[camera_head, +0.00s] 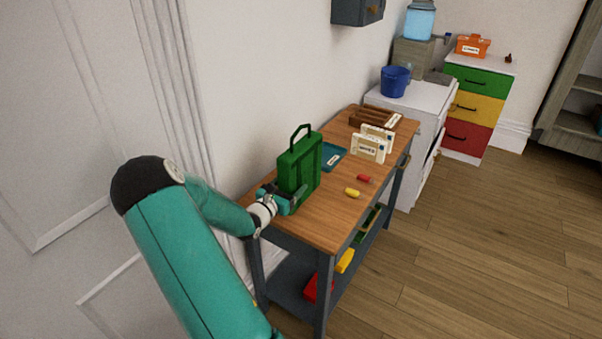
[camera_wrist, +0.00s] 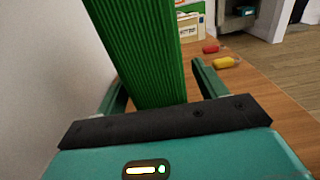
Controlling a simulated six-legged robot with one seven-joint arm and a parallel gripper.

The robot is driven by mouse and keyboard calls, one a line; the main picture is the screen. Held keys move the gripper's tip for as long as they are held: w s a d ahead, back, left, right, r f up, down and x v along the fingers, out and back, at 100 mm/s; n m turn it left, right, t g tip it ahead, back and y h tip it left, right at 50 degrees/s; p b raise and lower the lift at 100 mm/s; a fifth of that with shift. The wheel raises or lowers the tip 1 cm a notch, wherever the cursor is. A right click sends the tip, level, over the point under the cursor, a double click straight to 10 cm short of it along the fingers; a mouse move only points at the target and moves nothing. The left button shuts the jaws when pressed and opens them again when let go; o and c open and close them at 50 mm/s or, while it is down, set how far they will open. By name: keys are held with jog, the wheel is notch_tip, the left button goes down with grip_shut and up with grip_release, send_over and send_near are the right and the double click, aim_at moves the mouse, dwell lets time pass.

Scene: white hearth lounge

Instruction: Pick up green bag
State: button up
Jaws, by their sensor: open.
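The green bag (camera_head: 299,168) stands upright on the wooden tabletop (camera_head: 326,222) near its left end, with its handle loop on top. My gripper (camera_head: 284,196) is at the low part of the bag's near side. In the wrist view the ribbed green side of the bag (camera_wrist: 143,50) rises between my two open fingers (camera_wrist: 158,85). The right finger appears apart from the bag, with a gap showing tabletop. Whether the left finger touches it I cannot tell. The bag's top is out of the wrist view.
A teal tray (camera_head: 332,156), white labelled boxes (camera_head: 371,146), a red piece (camera_head: 364,179) and a yellow piece (camera_head: 352,192) lie beyond the bag. A white wall stands close behind the table. A blue bucket (camera_head: 395,82) sits on a white cabinet. The floor at right is clear.

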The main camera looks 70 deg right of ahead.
jog(key=shift+s+d, duration=0.15)
jog(key=shift+d, duration=0.9)
jog(key=shift+c, duration=0.2)
jog(key=c, duration=1.2)
jog(key=shift+r, duration=0.1)
